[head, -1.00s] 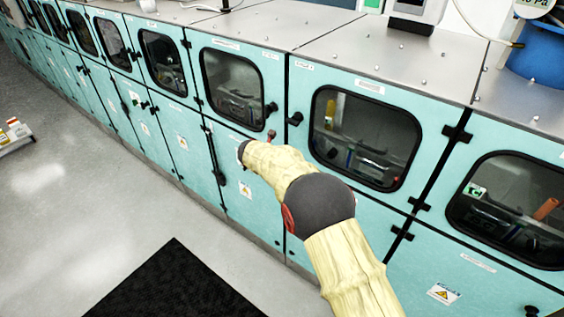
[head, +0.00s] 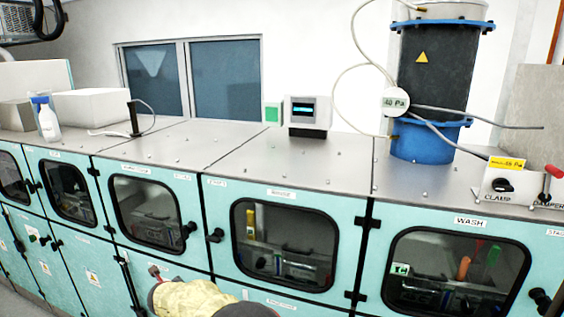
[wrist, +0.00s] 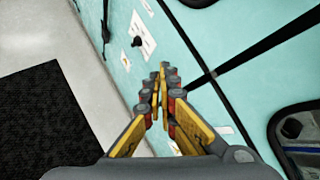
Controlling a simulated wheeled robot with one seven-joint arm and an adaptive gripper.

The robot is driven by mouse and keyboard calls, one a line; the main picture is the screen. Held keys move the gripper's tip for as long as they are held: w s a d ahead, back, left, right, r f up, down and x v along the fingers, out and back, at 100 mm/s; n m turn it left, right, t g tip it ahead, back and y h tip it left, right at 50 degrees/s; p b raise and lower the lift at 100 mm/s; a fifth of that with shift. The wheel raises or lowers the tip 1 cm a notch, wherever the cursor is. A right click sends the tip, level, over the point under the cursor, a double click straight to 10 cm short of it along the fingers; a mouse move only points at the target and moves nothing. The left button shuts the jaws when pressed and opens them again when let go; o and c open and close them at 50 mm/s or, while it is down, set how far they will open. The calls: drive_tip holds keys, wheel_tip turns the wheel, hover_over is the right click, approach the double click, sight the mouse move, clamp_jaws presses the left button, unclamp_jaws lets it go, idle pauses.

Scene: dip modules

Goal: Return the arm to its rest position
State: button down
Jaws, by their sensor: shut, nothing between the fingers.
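My gripper (wrist: 160,85) shows in the wrist view with its yellow and grey fingers together, empty. It hangs in front of the teal cabinet fronts (wrist: 205,60), with the floor to its left. In the head view only part of my cream-sleeved arm shows at the bottom edge, in front of the lower doors. The gripper itself is not clearly seen there.
Teal modules with dark windows, one labelled WASH (head: 468,221), line the front. The grey top (head: 290,155) holds a blue and black cylinder (head: 437,80), a small display unit (head: 308,112) and a spray bottle (head: 47,120). A black mat (wrist: 45,125) lies on open floor.

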drive_tip(key=s+r+n+g+y+b, duration=0.1)
drive_tip(key=s+r+n+g+y, duration=0.2)
drive_tip(key=s+n, duration=0.65)
drive_tip(key=s+d+r+n+g+b, duration=0.3)
drive_tip(key=s+d+n, duration=0.5)
drive_tip(key=d+n, duration=0.25)
drive_tip(key=s+d+n+h+b, duration=0.2)
drive_tip(key=s+d+b, duration=0.2)
drive_tip(key=s+d, duration=0.4)
drive_tip(key=s+d+n+t+h+b, duration=0.1)
drive_tip(key=s+d+b, duration=0.3)
drive_tip(key=d, duration=1.8)
drive_tip(key=s+d+f+n+t+h+b, duration=0.1)
drive_tip(key=s+d+n+h+b, duration=0.2)
drive_tip(key=s+d, duration=1)
drive_tip(key=shift+d+b, duration=0.45)
drive_tip(key=shift+d, duration=0.8)
drive_tip(key=c, duration=2.4)
unclamp_jaws()
drive_tip(key=shift+f, duration=0.1)
